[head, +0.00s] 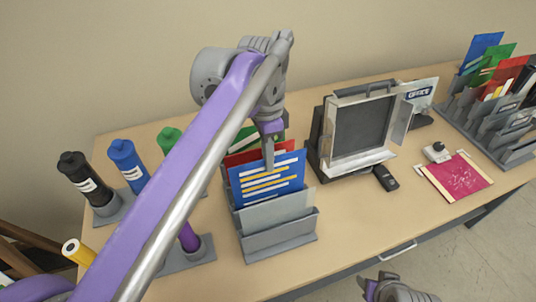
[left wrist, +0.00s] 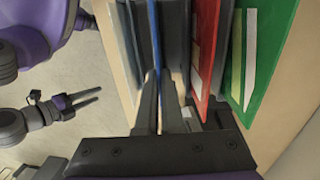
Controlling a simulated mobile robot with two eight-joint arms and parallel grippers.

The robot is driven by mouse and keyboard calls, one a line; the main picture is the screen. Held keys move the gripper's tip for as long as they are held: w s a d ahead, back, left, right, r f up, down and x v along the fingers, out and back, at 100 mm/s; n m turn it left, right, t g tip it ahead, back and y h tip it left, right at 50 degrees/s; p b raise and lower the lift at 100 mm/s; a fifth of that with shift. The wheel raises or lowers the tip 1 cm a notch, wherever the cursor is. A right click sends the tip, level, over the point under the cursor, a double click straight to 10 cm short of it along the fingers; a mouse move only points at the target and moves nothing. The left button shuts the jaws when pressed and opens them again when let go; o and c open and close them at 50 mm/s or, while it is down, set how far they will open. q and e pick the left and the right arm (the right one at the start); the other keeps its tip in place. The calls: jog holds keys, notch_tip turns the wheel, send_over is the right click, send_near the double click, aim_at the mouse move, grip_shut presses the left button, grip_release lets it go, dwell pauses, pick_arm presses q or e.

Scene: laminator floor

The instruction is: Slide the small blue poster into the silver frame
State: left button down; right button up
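The small blue poster (head: 255,187), with white and yellow lines, stands upright in a slot of the grey rack (head: 285,241). My left gripper (head: 268,160) reaches down on its top edge. In the left wrist view the two fingers (left wrist: 160,85) lie close on either side of the poster's blue edge (left wrist: 152,25) and look shut on it. The silver frame (head: 334,134) stands upright on the table to the right, with a dark inside and a panel swung out at its right side. My right gripper (left wrist: 88,101) is empty with its fingers apart, off the table's front.
Red and green sheets (head: 233,159) stand behind the poster in the rack. Black, blue and green rolls (head: 127,160) stand at left. A dark red sheet (head: 442,181) and a small black object (head: 385,178) lie at right. Another filled rack (head: 475,115) is far right.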

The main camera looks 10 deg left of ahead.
aim_at(269, 175)
pick_arm(q)
jog(key=shift+s+d+f+b, duration=0.15)
jog(key=shift+f+b, duration=0.8)
jog(key=shift+f, duration=1.05)
jog(key=c, duration=1)
grip_release()
jog(key=shift+r, duration=0.1)
